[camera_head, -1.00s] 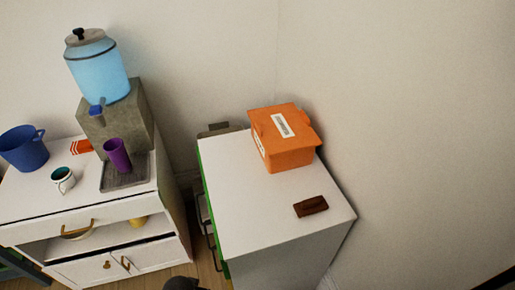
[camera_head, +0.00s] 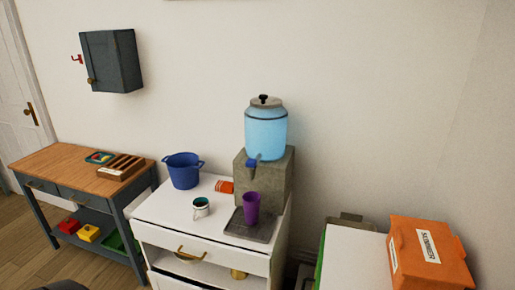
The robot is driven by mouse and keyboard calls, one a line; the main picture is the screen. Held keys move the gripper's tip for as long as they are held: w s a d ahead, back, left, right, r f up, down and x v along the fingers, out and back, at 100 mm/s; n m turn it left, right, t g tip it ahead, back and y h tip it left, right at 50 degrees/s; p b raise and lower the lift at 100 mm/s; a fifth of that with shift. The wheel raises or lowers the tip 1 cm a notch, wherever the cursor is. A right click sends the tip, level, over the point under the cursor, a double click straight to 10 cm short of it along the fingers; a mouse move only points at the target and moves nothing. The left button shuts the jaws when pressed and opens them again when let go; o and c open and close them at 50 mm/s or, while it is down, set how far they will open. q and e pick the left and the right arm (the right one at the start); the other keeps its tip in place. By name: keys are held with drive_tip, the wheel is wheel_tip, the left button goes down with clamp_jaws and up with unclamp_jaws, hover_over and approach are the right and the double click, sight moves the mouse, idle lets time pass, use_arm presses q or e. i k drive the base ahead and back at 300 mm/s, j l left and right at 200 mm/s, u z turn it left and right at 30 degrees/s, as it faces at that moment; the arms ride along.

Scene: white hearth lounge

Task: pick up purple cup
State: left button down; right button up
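The purple cup (camera_head: 251,204) stands upright on the grey drip tray (camera_head: 238,231) of the water dispenser. It is below and slightly left of the blue tap (camera_head: 252,163). The dispenser has a blue tank (camera_head: 266,133) on a grey stone-like block (camera_head: 275,178), and stands on a white cabinet (camera_head: 150,208). Neither of my grippers can be made out in the head view, so their state is not shown.
A white mug (camera_head: 201,208), an orange packet (camera_head: 224,187) and a blue pot (camera_head: 184,172) stand left of the cup. A wooden-topped table (camera_head: 60,163) is further left. An orange box (camera_head: 428,262) sits on a white unit at right. A wall cabinet (camera_head: 112,60) hangs upper left.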

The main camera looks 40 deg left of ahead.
sight(251, 198)
drive_tip(key=u, duration=1.7)
